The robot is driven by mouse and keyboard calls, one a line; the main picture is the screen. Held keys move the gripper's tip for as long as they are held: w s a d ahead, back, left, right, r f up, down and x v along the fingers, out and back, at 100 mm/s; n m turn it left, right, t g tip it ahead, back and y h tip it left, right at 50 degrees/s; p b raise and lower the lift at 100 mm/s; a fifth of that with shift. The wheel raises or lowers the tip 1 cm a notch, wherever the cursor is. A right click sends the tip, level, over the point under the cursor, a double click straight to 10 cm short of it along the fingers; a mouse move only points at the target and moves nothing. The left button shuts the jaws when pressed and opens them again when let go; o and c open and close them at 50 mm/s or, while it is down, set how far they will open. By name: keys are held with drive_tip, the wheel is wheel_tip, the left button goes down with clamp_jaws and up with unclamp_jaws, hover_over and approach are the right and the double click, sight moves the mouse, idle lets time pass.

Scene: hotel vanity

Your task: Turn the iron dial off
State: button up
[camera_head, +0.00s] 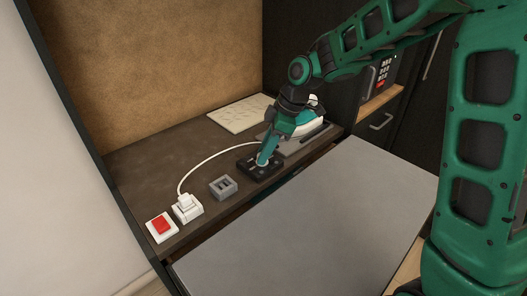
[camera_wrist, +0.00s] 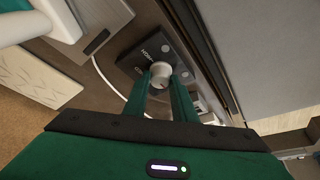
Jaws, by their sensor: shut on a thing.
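The iron dial is a pale round knob (camera_wrist: 161,73) on a black control box (camera_wrist: 137,68) with light lettering, in the wrist view. The black box (camera_head: 247,165) also shows on the dark counter in the head view, where my gripper hides the knob. My gripper (camera_wrist: 163,84) is shut on the knob, with one green finger on each side of it. In the head view my gripper (camera_head: 264,160) points down onto the box. The white and teal iron (camera_head: 313,122) lies on a grey rest (camera_head: 312,141) just behind and to the right of the gripper.
A white cord runs from near the box to a plug in a white socket (camera_head: 188,213). A red switch (camera_head: 160,226) and a small grey block (camera_head: 223,187) stand on the counter (camera_head: 150,160). A pale patterned panel (camera_head: 240,113) lies at the back. A grey surface (camera_head: 300,230) is in front.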

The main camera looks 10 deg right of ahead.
drive_tip(key=shift+d, duration=0.1)
drive_tip(key=o, duration=1)
drive_tip(key=v, duration=1)
drive_tip(key=shift+d+r, duration=0.15)
drive_tip(key=shift+r, duration=0.15)
